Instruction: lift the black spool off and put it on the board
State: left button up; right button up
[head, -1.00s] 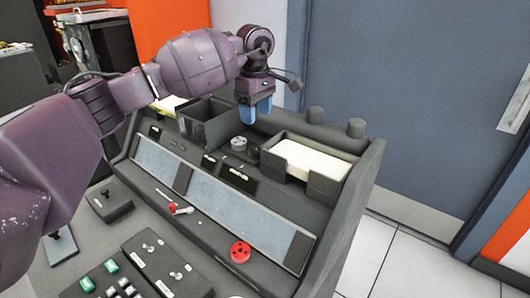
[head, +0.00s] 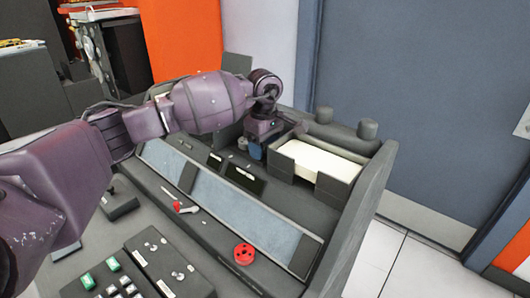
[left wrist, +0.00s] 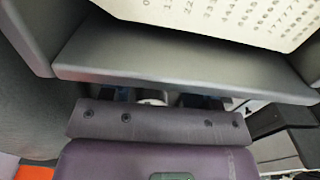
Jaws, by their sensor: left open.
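My left gripper (head: 256,151) is open, with its blue fingertips low at the console, just left of the card tray (head: 336,183). It hides most of the spot where a small dark round piece stood beside a pale round one. I cannot make out a black spool clearly now, nor tell whether it is between the fingers. The sloping console (head: 345,238) could be the board; I cannot tell. My right gripper is not in view.
The card tray holds a stack of cream punch cards (head: 318,160), and its wall (left wrist: 185,70) is close to the gripper. A red disc (head: 244,253) and a red-tipped lever (head: 178,206) are nearer.

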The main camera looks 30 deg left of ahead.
pick_arm(q)
jog(key=shift+c, duration=0.4)
jog(key=c, duration=0.5)
jog(key=shift+r, duration=0.1)
jog(key=shift+r+p, duration=1.7)
jog(key=shift+r, duration=10.25)
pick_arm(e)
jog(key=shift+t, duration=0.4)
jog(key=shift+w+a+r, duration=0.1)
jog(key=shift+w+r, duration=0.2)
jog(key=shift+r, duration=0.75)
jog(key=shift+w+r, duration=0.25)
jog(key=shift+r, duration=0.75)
